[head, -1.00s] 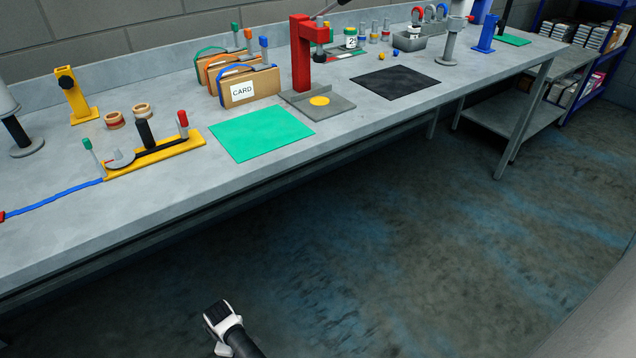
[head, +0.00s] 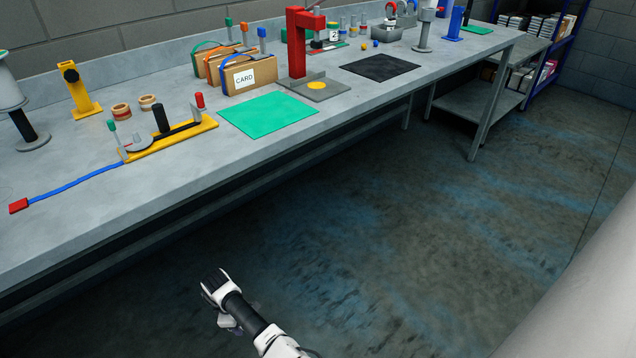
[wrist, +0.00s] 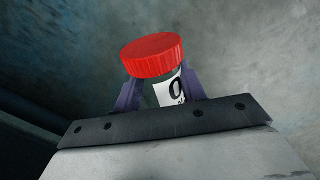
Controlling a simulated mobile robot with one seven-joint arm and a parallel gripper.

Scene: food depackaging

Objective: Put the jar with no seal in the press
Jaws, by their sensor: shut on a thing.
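My gripper (wrist: 160,92) is shut on a jar with a ribbed red lid (wrist: 152,50). The jar's white label (wrist: 175,90) shows part of a black round character, cut off by a finger. Whether it has a seal cannot be told. In the head view my gripper (head: 213,283) hangs over the floor, in front of and below the bench edge, and the jar is hidden there. The red press (head: 297,45) stands upright on the bench, with a grey base plate (head: 325,92) and a yellow disc (head: 316,85) on it. A jar labelled 2 (head: 334,36) stands behind it.
A green mat (head: 268,114) lies left of the press, a black mat (head: 380,67) right of it. A box marked CARD (head: 248,77) stands behind the green mat. A yellow fixture (head: 170,138) sits left. The floor (head: 420,230) before the bench is open.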

